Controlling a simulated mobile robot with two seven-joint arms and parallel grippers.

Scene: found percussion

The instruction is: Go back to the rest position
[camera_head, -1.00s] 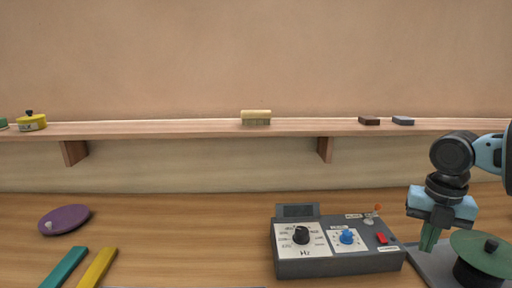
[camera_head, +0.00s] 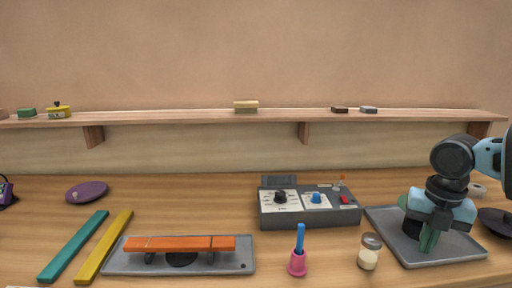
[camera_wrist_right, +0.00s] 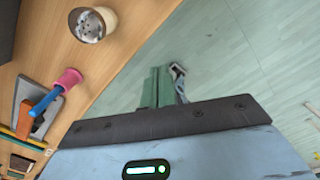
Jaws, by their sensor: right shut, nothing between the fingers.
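My right gripper (camera_head: 429,240) hangs fingers down in front of the grey tray (camera_head: 470,250) at the right in the head view. Its green fingers are together with nothing between them, and they show in the right wrist view (camera_wrist_right: 158,87) too. In the wrist view they stand before pale green floor, beyond the table edge. A dark round thing on the tray is partly hidden behind the gripper. My left gripper is in neither view now.
A jar (camera_head: 369,251), a pink cup (camera_head: 297,264) with a blue stick and a dial box (camera_head: 310,208) stand left of the gripper. A dark dish (camera_head: 497,222) is at the right edge. Bare wood lies mid-table.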

